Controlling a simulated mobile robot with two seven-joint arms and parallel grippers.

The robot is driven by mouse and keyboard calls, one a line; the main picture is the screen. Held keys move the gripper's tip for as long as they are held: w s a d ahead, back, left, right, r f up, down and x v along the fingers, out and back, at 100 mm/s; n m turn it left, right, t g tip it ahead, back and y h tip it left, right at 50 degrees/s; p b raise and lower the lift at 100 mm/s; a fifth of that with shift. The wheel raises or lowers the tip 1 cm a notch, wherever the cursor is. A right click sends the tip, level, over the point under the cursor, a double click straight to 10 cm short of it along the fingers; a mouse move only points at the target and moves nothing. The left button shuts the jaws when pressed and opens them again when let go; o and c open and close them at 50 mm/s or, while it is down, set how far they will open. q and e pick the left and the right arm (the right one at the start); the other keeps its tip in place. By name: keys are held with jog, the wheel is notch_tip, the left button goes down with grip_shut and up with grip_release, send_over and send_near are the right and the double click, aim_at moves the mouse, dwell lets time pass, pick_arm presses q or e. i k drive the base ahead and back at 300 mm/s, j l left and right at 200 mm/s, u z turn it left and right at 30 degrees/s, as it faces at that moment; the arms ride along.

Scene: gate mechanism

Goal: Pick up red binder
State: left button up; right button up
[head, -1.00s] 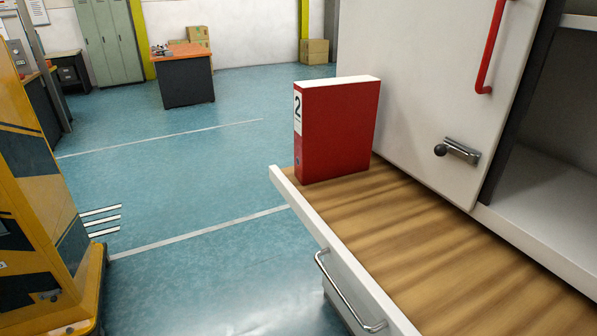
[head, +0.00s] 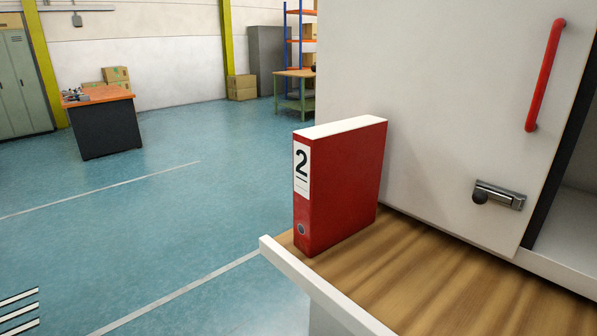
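The red binder (head: 345,190) stands upright on the wooden surface (head: 440,280), close to its left end. Its spine faces me and to the left, with a white label marked "2" and a round finger hole below it. Its top is white. The binder stands in front of the white door panel (head: 420,110); whether they touch I cannot tell. Neither of my grippers shows in the head view.
A white rim (head: 318,290) edges the wooden surface. A red handle (head: 545,75) and a metal latch with a dark knob (head: 498,195) are on the door panel. Open blue floor (head: 150,220) lies to the left. An orange-topped desk (head: 103,120) stands farther back.

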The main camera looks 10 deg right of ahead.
aim_at(338, 165)
jog(key=i+j, duration=0.35)
jog(key=j, duration=0.15)
jog(key=i+j, duration=0.35)
jog(key=j, duration=0.15)
jog(key=i+j, duration=0.3)
jog(key=j, duration=0.25)
jog(key=i+j+z, duration=0.15)
jog(key=z, duration=0.2)
jog(key=i+j+z, duration=0.1)
jog(key=j+z, duration=0.2)
jog(key=i+j+z, duration=0.1)
jog(key=j+z, duration=0.25)
jog(key=z, duration=0.45)
